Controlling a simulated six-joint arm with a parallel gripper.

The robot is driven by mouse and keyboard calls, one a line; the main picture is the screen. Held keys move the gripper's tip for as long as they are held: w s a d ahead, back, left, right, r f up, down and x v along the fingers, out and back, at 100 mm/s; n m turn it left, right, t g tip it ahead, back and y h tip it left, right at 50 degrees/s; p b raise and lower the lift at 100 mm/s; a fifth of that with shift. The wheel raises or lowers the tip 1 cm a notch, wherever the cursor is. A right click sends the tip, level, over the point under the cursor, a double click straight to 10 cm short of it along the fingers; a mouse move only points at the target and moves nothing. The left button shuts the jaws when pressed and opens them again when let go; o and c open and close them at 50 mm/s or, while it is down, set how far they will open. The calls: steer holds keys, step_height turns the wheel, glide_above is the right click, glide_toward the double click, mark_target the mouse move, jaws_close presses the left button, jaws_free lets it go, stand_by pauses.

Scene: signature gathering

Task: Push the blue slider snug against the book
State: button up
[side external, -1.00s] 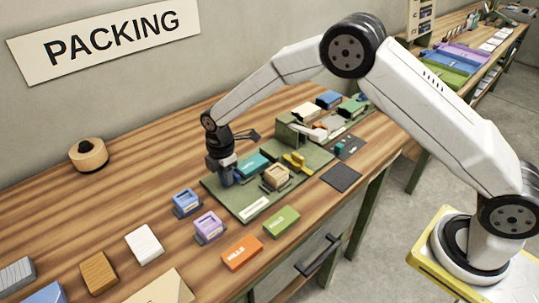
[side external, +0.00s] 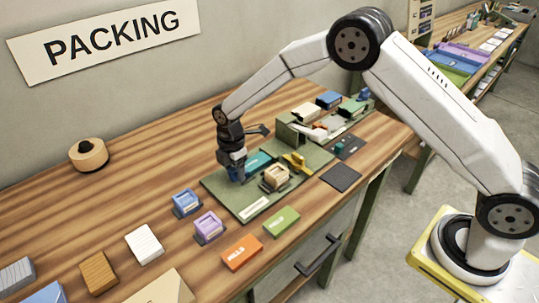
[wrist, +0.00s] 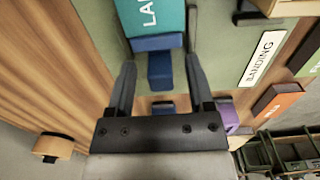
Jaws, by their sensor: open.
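The teal book (side external: 259,161) lies on the green board (side external: 222,192); it also shows in the wrist view (wrist: 157,17). The blue slider (wrist: 160,70) is a blue block with a wider blue bar at its front. In the wrist view the bar lies along the book's near edge, with no clear gap visible. My gripper (wrist: 160,65) is open, one finger on each side of the slider; I cannot tell whether they touch it. In the side view my gripper (side external: 238,176) is down at the board's left part and hides most of the slider.
A tan block (side external: 276,177) and a yellow piece (side external: 295,163) stand on the board right of my gripper. Blue (side external: 187,202) and purple (side external: 208,224) holders stand on the table in front. Orange (side external: 242,252) and green (side external: 282,221) books lie nearby.

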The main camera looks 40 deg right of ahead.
steer(key=shift+r, duration=3.9)
steer(key=shift+d, duration=0.1)
steer(key=shift+s+d+r, duration=0.1)
steer(key=shift+s+d, duration=0.05)
steer(key=shift+s, duration=0.05)
steer(key=s+d+r+m+t, duration=0.1)
steer(key=s+d+m, duration=0.4)
steer(key=s+m, duration=0.4)
steer(key=s+d+r+m+t, duration=0.1)
steer(key=s+d+m, duration=0.5)
steer(key=s, duration=0.9)
steer(key=m, duration=0.3)
steer(key=shift+d+t, duration=0.15)
steer(key=shift+t, duration=0.15)
steer(key=shift+r, duration=0.1)
